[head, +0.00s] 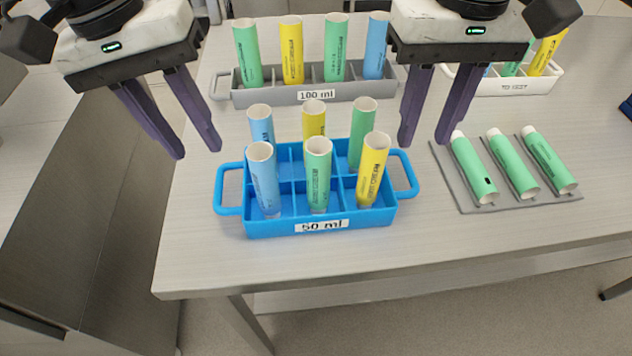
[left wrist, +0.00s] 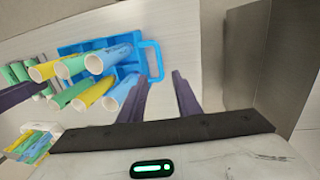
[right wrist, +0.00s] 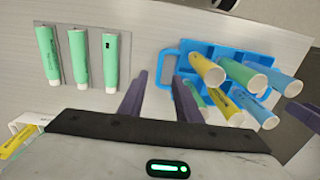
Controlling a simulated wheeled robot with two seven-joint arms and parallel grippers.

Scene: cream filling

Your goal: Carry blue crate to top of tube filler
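The blue crate (head: 320,228), labelled "50 ml", stands on the table with several blue, yellow and green tubes upright in its compartments. It has a loop handle on each side. My left gripper (head: 197,156) is open and empty, above and behind the left handle (head: 228,190). My right gripper (head: 423,142) is open and empty, near the right handle (head: 404,174). In the left wrist view the crate's handle (left wrist: 154,58) lies beyond the open fingers. In the right wrist view the other handle (right wrist: 167,66) lies beyond the fingers. I cannot see a tube filler.
A grey crate (head: 270,96) labelled "100 ml" with tubes stands behind the blue crate. A white crate (head: 505,86) with tubes is at the back right. A grey mat (head: 466,188) with 3 green tubes lies at right. The table's front edge is clear.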

